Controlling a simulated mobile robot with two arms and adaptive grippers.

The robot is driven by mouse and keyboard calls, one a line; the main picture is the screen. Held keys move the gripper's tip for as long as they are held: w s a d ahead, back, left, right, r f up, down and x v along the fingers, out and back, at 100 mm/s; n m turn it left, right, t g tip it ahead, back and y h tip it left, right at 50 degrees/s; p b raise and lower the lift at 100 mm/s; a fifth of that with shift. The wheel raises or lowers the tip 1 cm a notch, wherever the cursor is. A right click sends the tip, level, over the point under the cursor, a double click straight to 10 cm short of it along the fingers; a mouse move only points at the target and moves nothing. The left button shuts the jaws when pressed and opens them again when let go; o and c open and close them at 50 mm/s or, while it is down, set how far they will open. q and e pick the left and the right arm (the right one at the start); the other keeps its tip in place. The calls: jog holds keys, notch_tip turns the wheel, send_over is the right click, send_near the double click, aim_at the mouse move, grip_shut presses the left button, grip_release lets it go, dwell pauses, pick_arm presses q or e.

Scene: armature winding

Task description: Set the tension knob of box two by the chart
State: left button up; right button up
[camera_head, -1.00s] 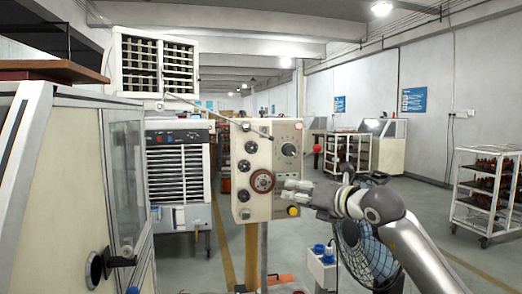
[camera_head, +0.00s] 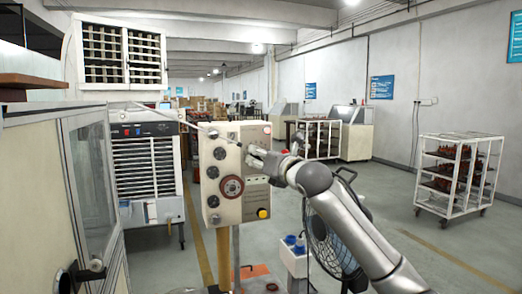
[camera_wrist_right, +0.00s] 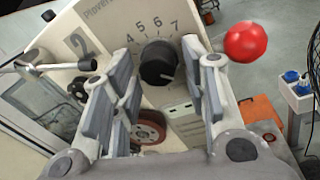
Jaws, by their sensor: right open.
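Box two (camera_head: 222,215) is a cream control panel on a post, in the middle of the head view. In the wrist view its face (camera_wrist_right: 110,20) carries a large "2". The black tension knob (camera_wrist_right: 158,62) shows there under a printed scale with 4, 5, 6 and 7. My right gripper (camera_head: 254,156) is at the upper right of the panel and covers the knob in the head view. In the wrist view the open fingers of my right gripper (camera_wrist_right: 160,85) stand on either side of the knob, with gaps visible. I cannot tell the exact setting. My left gripper is out of view.
A red ball (camera_wrist_right: 245,42) sticks out right of the fingers. A red-brown dial (camera_head: 231,187) and several black knobs sit on the panel's left half. A fan (camera_head: 335,240) stands below my right arm. Blue posters (camera_head: 382,87) hang on the far wall.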

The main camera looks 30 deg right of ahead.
jog(key=shift+w, duration=0.35)
jog(key=c, duration=0.7)
jog(key=shift+c, duration=0.2)
